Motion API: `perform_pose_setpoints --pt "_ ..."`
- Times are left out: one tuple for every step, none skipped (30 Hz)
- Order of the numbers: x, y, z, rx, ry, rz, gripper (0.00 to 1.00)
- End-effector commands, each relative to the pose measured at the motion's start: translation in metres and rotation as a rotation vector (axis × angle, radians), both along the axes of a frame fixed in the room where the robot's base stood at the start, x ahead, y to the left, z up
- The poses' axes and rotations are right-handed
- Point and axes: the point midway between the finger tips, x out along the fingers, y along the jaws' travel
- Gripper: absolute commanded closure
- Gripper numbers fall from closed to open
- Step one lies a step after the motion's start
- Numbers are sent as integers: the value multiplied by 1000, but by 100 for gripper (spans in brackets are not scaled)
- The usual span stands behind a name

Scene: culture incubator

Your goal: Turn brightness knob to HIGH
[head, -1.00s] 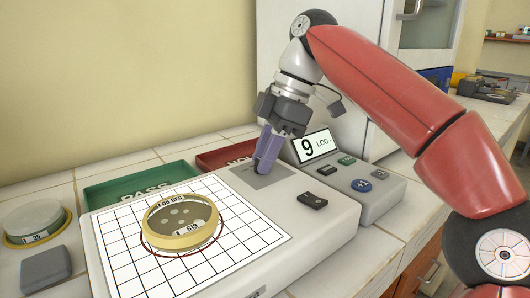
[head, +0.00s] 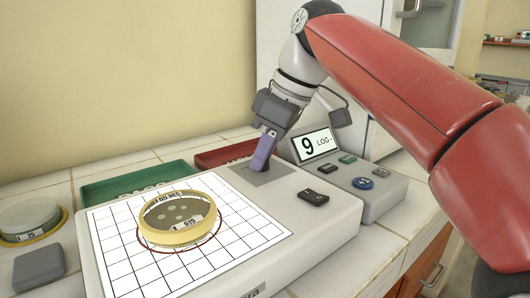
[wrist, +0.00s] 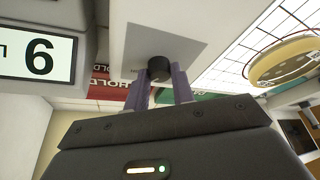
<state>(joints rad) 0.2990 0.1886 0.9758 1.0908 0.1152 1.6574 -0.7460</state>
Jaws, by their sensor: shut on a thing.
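The brightness knob (wrist: 159,68) is a small round black knob on a grey panel (wrist: 185,38) of the white colony counter (head: 325,222). In the wrist view my gripper (wrist: 160,80) has its two purple fingers shut on the knob, one on each side. In the head view my gripper (head: 262,165) reaches down to the grey panel, and its fingers hide the knob. The knob's markings are too small or hidden to read.
A yellow-rimmed dish (head: 180,238) sits on the counter's white grid. A black rocker switch (head: 313,197) is at its right front. A display (head: 315,145) reading 9 stands to the right. Green (head: 100,190) and red (head: 225,154) trays lie behind.

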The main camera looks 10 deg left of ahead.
Motion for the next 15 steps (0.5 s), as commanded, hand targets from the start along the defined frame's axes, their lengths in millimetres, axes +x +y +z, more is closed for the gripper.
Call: perform_pose_setpoints --pt "-1 1 1 -1 -3 -28 98" --pt "-1 0 1 -1 -3 -47 98" --pt "-1 0 1 -1 -3 -67 98" --pt "-1 0 1 0 -3 -81 98" --pt "-1 0 1 0 -3 -95 98" --pt "-1 1 1 0 -2 -110 98" --pt "-1 1 1 0 -2 -121 98" --pt "-1 1 1 0 -2 -131 98" --pt "-1 1 1 0 -2 -142 98" --pt "-1 1 1 0 -2 -149 98" --pt "-1 1 1 1 -2 -155 98" --pt "-1 1 1 1 -1 -163 98" --pt "-1 1 1 1 -1 -167 98" --pt "-1 1 1 1 -1 -171 98" --pt "-1 1 1 1 -1 -173 98"
